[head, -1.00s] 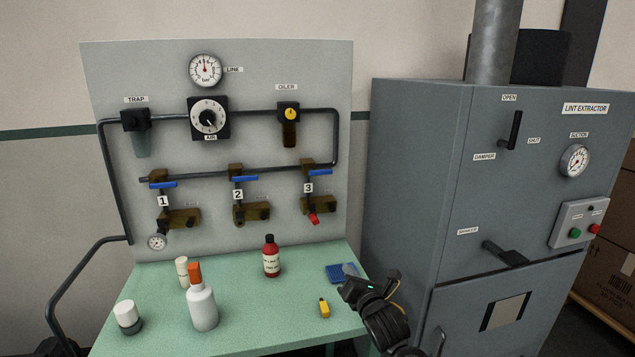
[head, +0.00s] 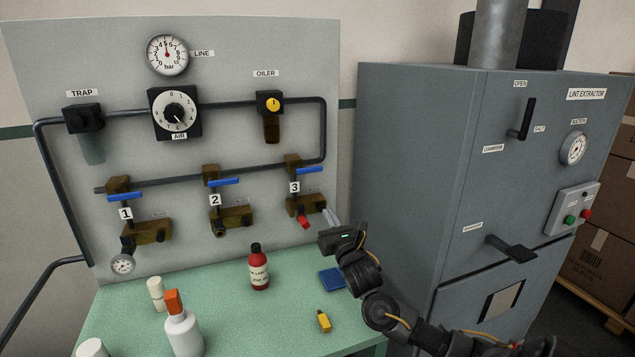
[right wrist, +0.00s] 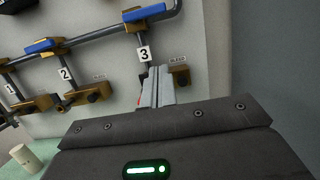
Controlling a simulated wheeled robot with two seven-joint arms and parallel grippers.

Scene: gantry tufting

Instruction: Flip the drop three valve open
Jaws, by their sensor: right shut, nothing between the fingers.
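The drop three valve (head: 293,162) is a brass body on the pipe at the panel's right side. Its blue lever (head: 310,170) lies roughly level, crosswise to the drop pipe; the lever also shows at the top of the right wrist view (right wrist: 148,13). The number 3 label (head: 295,187) sits below it. My right gripper (head: 331,216) is shut and empty, below and right of the lever, beside the lower brass block (head: 306,204). In the right wrist view its fingers (right wrist: 157,84) point up toward the panel, below the 3 label. My left gripper is out of view.
Levers one (head: 127,197) and two (head: 222,182) are level too. A red plug (head: 304,222) hangs under drop three. A red bottle (head: 259,267), white bottle (head: 184,334) and yellow item (head: 323,321) stand on the green bench. The grey lint extractor (head: 420,150) stands right.

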